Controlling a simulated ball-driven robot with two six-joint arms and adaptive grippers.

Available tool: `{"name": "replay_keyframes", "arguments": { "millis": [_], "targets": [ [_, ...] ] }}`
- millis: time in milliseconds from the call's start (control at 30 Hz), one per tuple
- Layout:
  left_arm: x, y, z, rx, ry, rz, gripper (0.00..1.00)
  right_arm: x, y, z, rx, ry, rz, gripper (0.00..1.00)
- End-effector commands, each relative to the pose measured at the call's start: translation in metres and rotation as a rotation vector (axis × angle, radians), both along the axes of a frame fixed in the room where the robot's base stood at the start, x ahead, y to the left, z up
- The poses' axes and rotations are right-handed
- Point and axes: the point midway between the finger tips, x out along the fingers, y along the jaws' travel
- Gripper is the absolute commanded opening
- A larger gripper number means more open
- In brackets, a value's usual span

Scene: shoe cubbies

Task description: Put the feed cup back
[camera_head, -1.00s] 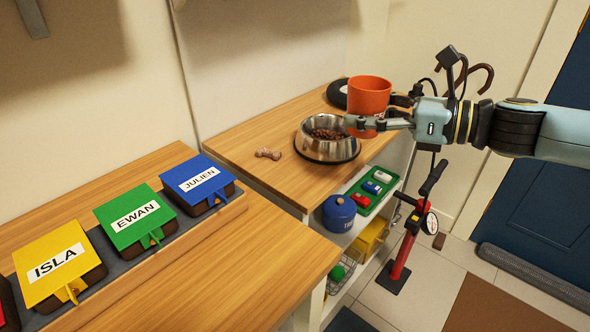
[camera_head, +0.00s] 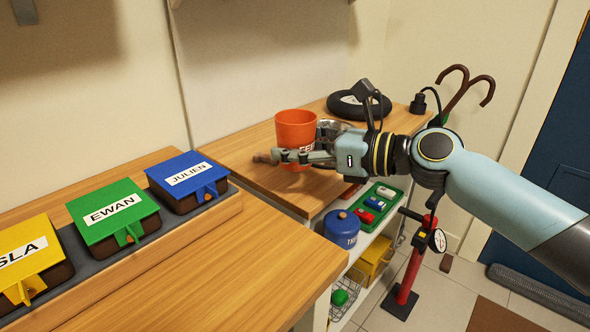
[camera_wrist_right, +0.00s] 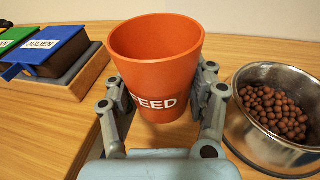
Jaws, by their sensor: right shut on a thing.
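The orange feed cup (camera_head: 296,131) is upright between the fingers of my right gripper (camera_head: 306,157), which is shut on it. In the right wrist view the cup (camera_wrist_right: 155,60) shows "FEED" lettering and an empty-looking inside, with a finger of the gripper (camera_wrist_right: 163,100) on each side. The cup is over or on the wooden top; I cannot tell if its base touches. The steel bowl (camera_wrist_right: 290,145) of brown kibble stands to the right of the cup in the wrist view. In the head view the bowl (camera_head: 333,128) is mostly hidden behind my right gripper. My left gripper is not in view.
A black tyre-like ring (camera_head: 345,104) lies at the back. Labelled lidded boxes, such as the blue one (camera_head: 188,182), line the nearer counter. A blue jar (camera_head: 341,228) and green tray (camera_head: 370,203) sit on lower shelves.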

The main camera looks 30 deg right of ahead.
Motion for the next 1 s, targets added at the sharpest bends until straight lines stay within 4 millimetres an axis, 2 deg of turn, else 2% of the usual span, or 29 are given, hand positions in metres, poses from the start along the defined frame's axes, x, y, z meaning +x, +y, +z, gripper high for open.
{"name": "replay_keyframes", "arguments": {
  "millis": [133,300,700,733,900,1000],
  "targets": [
    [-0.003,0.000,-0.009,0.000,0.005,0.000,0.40,0.001,0.002,-0.015,-0.001,0.003,0.000,0.20],
    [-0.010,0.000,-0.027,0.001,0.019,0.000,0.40,0.000,0.001,-0.043,0.001,0.004,0.000,0.20],
    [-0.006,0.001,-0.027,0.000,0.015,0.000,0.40,0.000,0.001,-0.045,-0.001,0.001,0.000,0.20],
    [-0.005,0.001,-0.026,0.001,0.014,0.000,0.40,0.001,0.001,-0.044,-0.001,-0.001,0.000,0.59],
    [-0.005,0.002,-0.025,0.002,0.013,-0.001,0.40,0.001,0.001,-0.044,-0.001,-0.001,0.000,0.81],
    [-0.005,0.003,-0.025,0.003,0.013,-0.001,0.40,0.001,0.001,-0.044,-0.001,-0.001,0.000,0.81]
  ]
}}
